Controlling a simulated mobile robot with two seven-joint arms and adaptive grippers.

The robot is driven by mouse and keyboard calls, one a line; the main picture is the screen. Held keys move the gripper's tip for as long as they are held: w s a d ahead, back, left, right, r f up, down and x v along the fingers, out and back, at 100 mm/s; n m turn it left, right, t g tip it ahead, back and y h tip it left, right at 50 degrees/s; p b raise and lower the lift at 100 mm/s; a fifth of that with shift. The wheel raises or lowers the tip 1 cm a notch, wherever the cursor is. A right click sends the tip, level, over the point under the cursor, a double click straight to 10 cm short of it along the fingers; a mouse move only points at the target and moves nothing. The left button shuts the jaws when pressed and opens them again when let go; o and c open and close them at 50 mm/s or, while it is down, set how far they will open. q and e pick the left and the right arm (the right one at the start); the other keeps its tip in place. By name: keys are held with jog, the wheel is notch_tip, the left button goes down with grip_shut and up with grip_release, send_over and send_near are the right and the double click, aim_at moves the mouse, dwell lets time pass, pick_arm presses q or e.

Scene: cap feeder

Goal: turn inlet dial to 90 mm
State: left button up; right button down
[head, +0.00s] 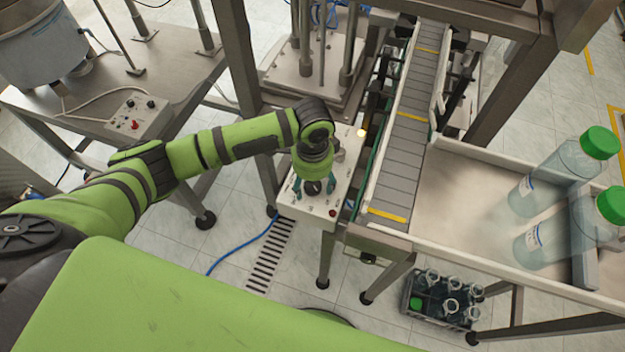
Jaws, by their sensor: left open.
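My left gripper (313,188) is above a pale control panel (318,208) beside the conveyor, pointing down. Its teal fingers are open, one on each side of a dark round knob (312,187). I cannot tell whether the fingers touch the knob. This knob may be the inlet dial, but its label and scale are too small and too covered to read. The gripper and wrist hide part of the panel. My right gripper is not in view.
A red button (333,212) sits on the panel's near right corner. A grey slatted conveyor (402,150) runs alongside. A tray (455,190) at the right holds large green-capped bottles (535,238). A crate (408,305) of bottles stands on the floor. Another control box (130,118) sits at the left.

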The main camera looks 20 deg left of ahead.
aim_at(313, 185)
pick_arm(q)
notch_tip(313, 185, up, 12)
dwell(0.5)
